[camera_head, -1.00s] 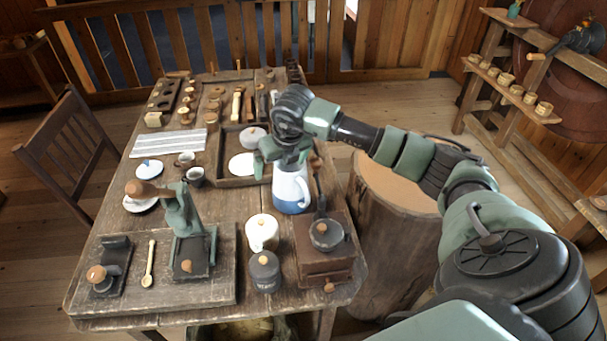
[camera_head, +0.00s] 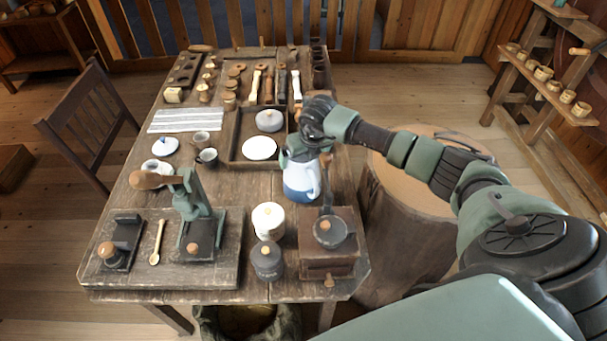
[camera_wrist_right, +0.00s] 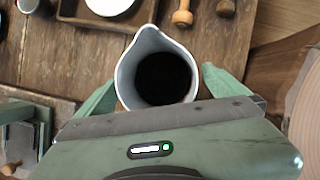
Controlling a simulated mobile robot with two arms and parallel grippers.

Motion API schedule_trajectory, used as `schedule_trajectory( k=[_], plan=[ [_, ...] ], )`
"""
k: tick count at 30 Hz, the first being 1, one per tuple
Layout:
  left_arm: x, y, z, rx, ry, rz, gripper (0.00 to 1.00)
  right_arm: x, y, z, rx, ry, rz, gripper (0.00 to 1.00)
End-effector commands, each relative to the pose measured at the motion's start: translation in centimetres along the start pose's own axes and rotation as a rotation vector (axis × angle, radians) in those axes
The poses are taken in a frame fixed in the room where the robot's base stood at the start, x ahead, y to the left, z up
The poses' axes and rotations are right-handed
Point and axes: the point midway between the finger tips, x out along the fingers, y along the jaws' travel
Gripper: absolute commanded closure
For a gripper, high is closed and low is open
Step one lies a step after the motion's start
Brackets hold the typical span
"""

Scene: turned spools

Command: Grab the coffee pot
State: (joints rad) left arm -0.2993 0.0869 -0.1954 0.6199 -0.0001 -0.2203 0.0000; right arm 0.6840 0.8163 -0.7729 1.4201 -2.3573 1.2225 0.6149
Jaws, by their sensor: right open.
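The coffee pot (camera_head: 301,183) is a white and blue pitcher with a handle, upright on the wooden table right of the tray. In the right wrist view I look down into the open top of the coffee pot (camera_wrist_right: 160,72); its inside is dark. My right gripper (camera_head: 303,152) is at the top of the pot. Its green fingers (camera_wrist_right: 157,92) are open, one on each side of the pot. I cannot tell whether they touch it. My left gripper is in neither view.
A coffee grinder (camera_head: 330,243), a white lidded jar (camera_head: 268,221) and a dark jar (camera_head: 267,261) stand in front of the pot. A dark tray (camera_head: 232,138) lies behind left. A tree stump (camera_head: 410,230) stands right of the table.

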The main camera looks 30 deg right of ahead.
Motion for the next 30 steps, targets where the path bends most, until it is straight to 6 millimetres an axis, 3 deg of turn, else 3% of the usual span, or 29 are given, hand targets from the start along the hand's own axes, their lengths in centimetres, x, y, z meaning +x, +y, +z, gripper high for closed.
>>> schedule_trajectory(
  k=[5, 14, 30],
  plan=[
    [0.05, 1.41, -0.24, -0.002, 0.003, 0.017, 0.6, 0.04, 0.05, 0.0, 0.0, 0.0, 0.001, 0.0],
    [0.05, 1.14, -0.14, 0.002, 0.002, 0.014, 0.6, 0.01, 0.06, 0.01, 0.0, 0.0, 0.001, 0.81],
    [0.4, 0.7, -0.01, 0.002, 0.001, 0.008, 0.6, -0.74, 0.1, 0.57, 0.001, -0.008, 0.004, 0.83]
  ],
)
